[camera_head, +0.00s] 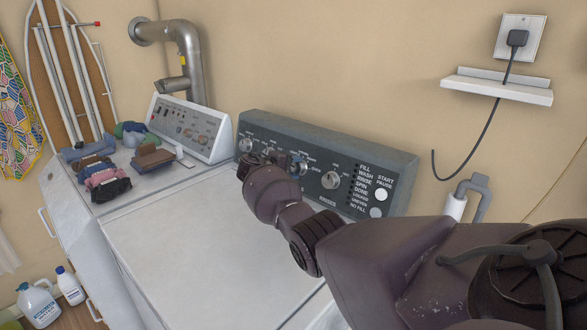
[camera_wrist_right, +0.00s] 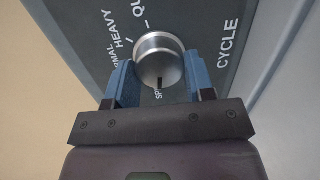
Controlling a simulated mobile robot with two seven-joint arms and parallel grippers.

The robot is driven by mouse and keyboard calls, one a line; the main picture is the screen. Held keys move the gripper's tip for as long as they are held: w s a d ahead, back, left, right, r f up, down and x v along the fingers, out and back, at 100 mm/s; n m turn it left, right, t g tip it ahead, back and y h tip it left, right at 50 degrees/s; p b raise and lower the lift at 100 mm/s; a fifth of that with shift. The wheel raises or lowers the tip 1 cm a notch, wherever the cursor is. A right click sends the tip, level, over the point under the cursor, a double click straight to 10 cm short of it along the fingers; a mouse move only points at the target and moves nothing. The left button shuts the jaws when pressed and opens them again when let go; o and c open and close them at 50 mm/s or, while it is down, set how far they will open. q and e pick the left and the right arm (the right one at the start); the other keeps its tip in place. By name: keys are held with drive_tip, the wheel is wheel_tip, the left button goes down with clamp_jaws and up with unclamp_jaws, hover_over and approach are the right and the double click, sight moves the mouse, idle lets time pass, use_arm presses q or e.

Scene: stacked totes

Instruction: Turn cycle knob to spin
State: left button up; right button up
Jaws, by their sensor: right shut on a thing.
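The cycle knob (camera_wrist_right: 158,58) is a round silver knob on a dark grey control panel (camera_head: 400,164), with "CYCLE" printed beside it in the wrist view. The labels "HEAVY", "QU…" and a partly hidden "SP…" surround it. Its dark mark points down in that view, close to the "SP…" label. My right gripper (camera_wrist_right: 159,72) has one blue finger on each side of the knob and is shut on it. In the head view my right gripper (camera_head: 293,160) is at the panel and hides part of the knob row. My left gripper is not in view.
Another silver knob (camera_head: 331,180) and a start/pause button (camera_head: 377,195) are to the right on the panel. The washer's white lid (camera_head: 200,235) is clear. Folded clothes (camera_head: 103,178) lie on the neighbouring machine. A small shelf (camera_head: 497,88) and power cord are on the wall.

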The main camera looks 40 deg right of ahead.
drive_tip(key=o, duration=0.8)
drive_tip(key=shift+o, duration=0.6)
drive_tip(key=shift+a, duration=0.1)
drive_tip(key=shift+w+a+r, duration=0.1)
drive_tip(key=shift+a+r, duration=0.05)
drive_tip(key=shift+a, duration=0.1)
drive_tip(key=p+v, duration=0.1)
drive_tip(key=v, duration=0.9)
drive_tip(key=shift+a, duration=0.1)
